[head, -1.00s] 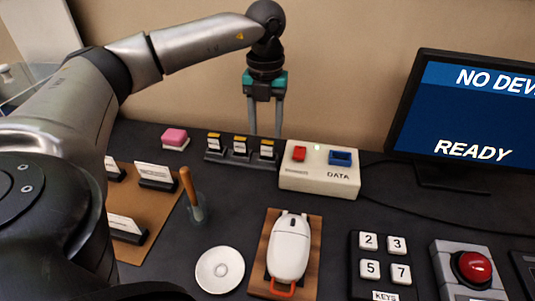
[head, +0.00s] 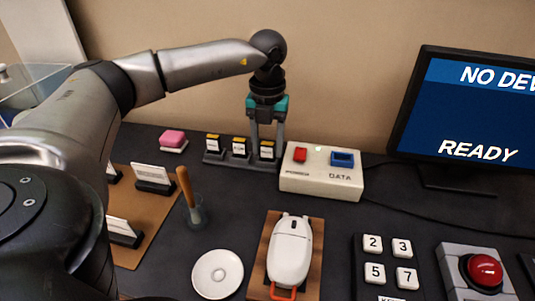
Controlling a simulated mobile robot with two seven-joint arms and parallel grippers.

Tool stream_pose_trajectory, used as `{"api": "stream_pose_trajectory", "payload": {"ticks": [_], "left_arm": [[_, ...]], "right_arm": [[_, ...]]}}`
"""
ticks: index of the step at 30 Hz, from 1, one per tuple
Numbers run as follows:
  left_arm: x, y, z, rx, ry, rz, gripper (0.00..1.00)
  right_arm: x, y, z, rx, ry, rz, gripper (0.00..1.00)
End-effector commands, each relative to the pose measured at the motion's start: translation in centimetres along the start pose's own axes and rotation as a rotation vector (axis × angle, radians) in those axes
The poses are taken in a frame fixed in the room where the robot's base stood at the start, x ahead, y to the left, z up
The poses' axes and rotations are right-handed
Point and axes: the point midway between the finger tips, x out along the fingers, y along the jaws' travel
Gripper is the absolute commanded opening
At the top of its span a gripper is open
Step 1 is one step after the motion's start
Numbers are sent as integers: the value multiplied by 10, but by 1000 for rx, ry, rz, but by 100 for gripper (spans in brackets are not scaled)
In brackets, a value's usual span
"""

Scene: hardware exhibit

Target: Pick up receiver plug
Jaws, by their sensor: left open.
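A dark rack (head: 214,158) holds three small upright pieces with yellow tops and white labels: a left one (head: 212,146), a middle one (head: 238,150) and a right one (head: 266,152). I cannot read which is the receiver plug. My left gripper (head: 267,142) points down, open, with its fingers around or just behind the right piece; contact cannot be told. A white DATA box (head: 320,183) with a red piece and a blue socket (head: 343,158) stands just right of the rack. My right gripper is not in view.
A pink block (head: 173,139) lies left of the rack. A monitor (head: 465,120) stands right.

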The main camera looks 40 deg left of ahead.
Motion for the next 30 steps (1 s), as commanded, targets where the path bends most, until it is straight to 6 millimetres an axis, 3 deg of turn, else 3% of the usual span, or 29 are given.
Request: {"api": "stream_pose_trajectory", "payload": {"ticks": [2, 16, 30], "left_arm": [[0, 0, 0, 0, 0, 0, 52], [0, 0, 0, 0, 0, 0, 0], [-2, 0, 0, 0, 0, -1, 0]], "right_arm": [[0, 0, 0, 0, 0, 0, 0], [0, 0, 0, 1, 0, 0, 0], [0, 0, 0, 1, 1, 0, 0]]}}
